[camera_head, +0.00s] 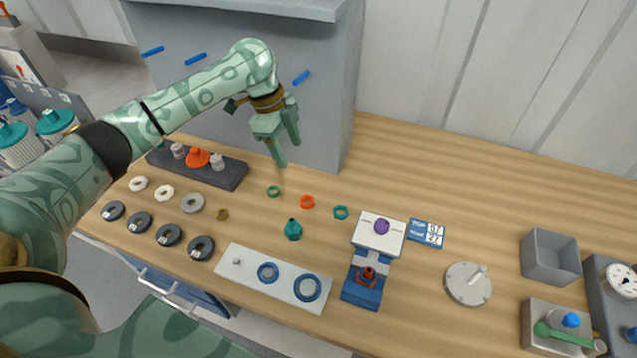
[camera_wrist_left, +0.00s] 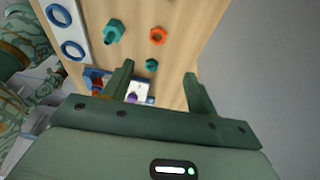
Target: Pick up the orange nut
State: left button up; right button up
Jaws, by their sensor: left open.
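The orange nut (camera_head: 307,202) lies flat on the wooden table, between a green nut (camera_head: 273,191) on its left and a teal nut (camera_head: 341,212) on its right. My left gripper (camera_head: 288,152) is open and empty, above the table and behind and left of the orange nut in the head view. In the left wrist view the orange nut (camera_wrist_left: 157,35) lies beyond the open fingertips (camera_wrist_left: 159,68), with the teal nut (camera_wrist_left: 152,64) nearer to them. The gripper touches none of the nuts. My right gripper is not in view.
A teal fitting (camera_head: 293,230) stands in front of the orange nut. A white plate with blue rings (camera_head: 238,276) and a blue-and-white stand (camera_head: 378,235) are nearby. A grey block (camera_head: 330,90) rises behind my left gripper. The table at the back right is clear.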

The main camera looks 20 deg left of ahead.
pick_arm(q)
jog(key=b, duration=0.4)
send_near(308, 204)
jog(key=shift+w+d+f, duration=0.1)
jog(key=shift+w+d, duration=0.05)
jog(key=shift+w, duration=0.05)
jog(key=shift+s+d+f, duration=0.1)
jog(key=shift+d+f, duration=0.05)
jog(key=shift+f, duration=0.4)
jog(key=shift+s+f, duration=0.1)
jog(key=shift+f, duration=0.1)
jog(key=b+x, duration=0.2)
jog(key=x, duration=0.3)
jog(key=shift+r, duration=0.15)
jog(key=shift+c, duration=1)
jog(key=c, duration=0.9)
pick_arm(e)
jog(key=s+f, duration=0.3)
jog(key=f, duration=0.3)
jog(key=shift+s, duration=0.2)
